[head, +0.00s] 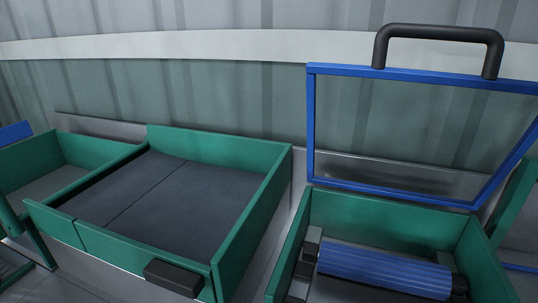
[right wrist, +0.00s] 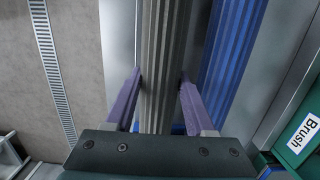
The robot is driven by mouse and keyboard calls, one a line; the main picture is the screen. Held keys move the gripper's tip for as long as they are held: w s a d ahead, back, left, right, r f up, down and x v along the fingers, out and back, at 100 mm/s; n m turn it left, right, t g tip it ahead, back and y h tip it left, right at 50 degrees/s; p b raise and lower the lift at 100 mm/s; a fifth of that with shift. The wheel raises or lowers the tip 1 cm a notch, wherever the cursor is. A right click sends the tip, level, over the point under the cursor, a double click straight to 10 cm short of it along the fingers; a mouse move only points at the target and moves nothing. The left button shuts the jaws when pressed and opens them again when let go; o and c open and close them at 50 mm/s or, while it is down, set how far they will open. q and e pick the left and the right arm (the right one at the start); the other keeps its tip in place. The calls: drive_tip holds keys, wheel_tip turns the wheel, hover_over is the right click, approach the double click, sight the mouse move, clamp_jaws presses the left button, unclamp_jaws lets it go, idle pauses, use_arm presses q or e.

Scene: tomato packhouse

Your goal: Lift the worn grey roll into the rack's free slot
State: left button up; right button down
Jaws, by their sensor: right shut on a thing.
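In the right wrist view, the worn grey roll (right wrist: 163,50) is a long ribbed bar running up and out of the top of the picture. My right gripper (right wrist: 160,80) has its two purple fingers on either side of it and is shut on it. A blue ribbed roll (right wrist: 229,55) runs alongside to the right, apart from the grey one. I cannot clearly make out the rack or its free slot. The head view shows neither gripper and no grey roll. Another view of a blue ribbed roll is in a green-walled bay (head: 384,270) in the head view.
A blue-framed guard (head: 311,125) with a black handle (head: 440,33) stands raised above the bay. A green-sided dark belt section (head: 150,190) is to its left. In the right wrist view, a floor grate (right wrist: 50,70) lies left and a "Brush" label (right wrist: 302,133) right.

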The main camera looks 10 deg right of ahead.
idle(0.5)
drive_tip(key=shift+f+b, duration=0.4)
drive_tip(key=shift+b, duration=0.05)
drive_tip(key=shift+c, duration=0.9)
unclamp_jaws()
drive_tip(key=c, duration=0.3)
drive_tip(key=shift+r, duration=0.15)
wheel_tip(320, 180, up, 7)
drive_tip(key=p, duration=0.6)
